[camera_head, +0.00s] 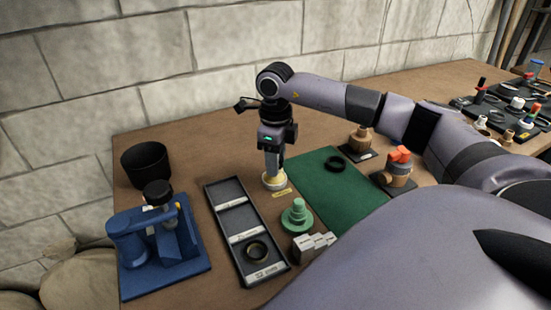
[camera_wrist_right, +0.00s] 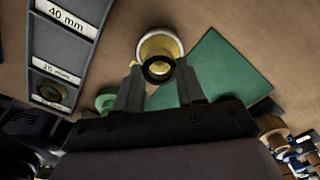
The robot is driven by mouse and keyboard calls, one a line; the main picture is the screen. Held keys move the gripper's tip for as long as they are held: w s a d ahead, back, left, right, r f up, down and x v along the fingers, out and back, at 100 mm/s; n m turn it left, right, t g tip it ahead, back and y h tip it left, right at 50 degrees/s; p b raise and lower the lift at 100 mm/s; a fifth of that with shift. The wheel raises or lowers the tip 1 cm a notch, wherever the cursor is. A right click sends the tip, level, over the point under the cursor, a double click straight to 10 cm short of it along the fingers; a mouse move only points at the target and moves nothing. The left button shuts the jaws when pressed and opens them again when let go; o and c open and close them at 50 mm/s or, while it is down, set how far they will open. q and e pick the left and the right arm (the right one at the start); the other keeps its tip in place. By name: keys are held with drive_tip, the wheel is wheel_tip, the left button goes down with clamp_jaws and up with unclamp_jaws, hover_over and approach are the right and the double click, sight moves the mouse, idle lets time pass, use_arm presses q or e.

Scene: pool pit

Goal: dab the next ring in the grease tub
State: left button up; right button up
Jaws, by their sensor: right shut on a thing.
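In the right wrist view, the fingers of the right gripper (camera_wrist_right: 159,80) are shut on a small black ring (camera_wrist_right: 158,80). The ring overlaps the tub's yellow grease (camera_wrist_right: 157,45) in that view. I cannot tell whether it touches the grease. The tub's white rim (camera_wrist_right: 179,44) shows around it. In the head view the fingers hide the held ring. My left gripper is not in view.
A black tray (camera_head: 222,218) with labelled compartments holds a dark ring (camera_head: 257,250) in its near one. A green stepped piece (camera_head: 297,215), white boxes (camera_head: 312,243), blue device (camera_head: 165,250) and black cup (camera_head: 146,162) stand nearby.

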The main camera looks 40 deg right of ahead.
drive_tip(key=shift+r+p, duration=1.9)
drive_tip(key=shift+r, duration=0.85)
